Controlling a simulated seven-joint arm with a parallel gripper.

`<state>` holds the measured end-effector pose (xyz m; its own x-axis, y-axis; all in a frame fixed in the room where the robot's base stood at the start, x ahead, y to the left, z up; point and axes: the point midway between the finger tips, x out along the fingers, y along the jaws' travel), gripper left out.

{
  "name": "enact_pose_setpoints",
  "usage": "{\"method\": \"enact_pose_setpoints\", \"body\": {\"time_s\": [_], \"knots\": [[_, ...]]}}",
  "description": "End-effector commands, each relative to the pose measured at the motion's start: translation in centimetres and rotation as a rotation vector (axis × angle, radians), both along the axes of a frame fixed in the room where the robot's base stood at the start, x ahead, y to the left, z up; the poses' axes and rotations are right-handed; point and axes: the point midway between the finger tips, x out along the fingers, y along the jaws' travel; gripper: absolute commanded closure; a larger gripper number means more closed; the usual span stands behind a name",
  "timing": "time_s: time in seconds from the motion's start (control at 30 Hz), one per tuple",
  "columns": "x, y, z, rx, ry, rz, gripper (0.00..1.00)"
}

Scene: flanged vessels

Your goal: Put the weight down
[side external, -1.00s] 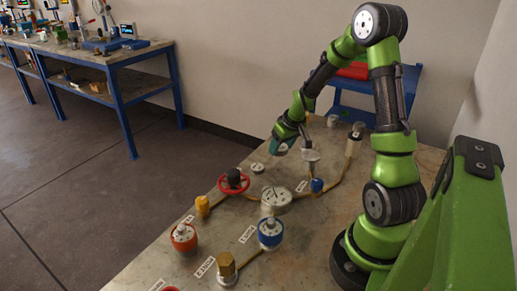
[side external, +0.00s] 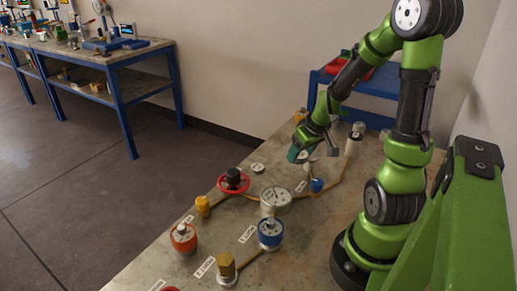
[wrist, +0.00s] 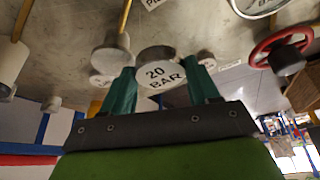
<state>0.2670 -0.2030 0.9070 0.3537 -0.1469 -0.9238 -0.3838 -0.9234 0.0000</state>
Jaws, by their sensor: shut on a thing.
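The weight is a pale round disc marked "20 BAR" (wrist: 160,73), seen in the wrist view between my two teal fingers. My gripper (wrist: 162,92) is shut on it. In the side view my gripper (side external: 297,153) is over the far part of the bench, beside a pale disc-topped post (side external: 314,157) that it partly covers. The held weight is hidden there. In the wrist view a grey round fitting (wrist: 112,57) on a brass pipe stands just left of the weight. I cannot tell whether the weight touches anything below.
A red handwheel (side external: 233,181), a round gauge (side external: 276,198), a blue-collared fitting (side external: 270,233) and a red-collared one (side external: 184,238) stand nearer on the bench. A tall pale cylinder (side external: 354,138) stands right of my gripper. A small pale disc (side external: 257,168) lies to its left.

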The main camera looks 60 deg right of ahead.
Motion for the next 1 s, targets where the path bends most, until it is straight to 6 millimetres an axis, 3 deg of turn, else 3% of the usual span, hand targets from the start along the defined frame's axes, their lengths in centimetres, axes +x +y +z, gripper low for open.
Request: {"method": "enact_pose_setpoints", "body": {"time_s": [0.2,0.4,1.0], "knots": [[0.0,-4.4,4.1,-0.006,-0.005,-0.015,0.87],[-1.3,-6.7,6.3,-0.003,-0.003,-0.023,0.87],[-1.7,-6.4,-1.1,0.001,0.0,-0.003,0.87]]}}
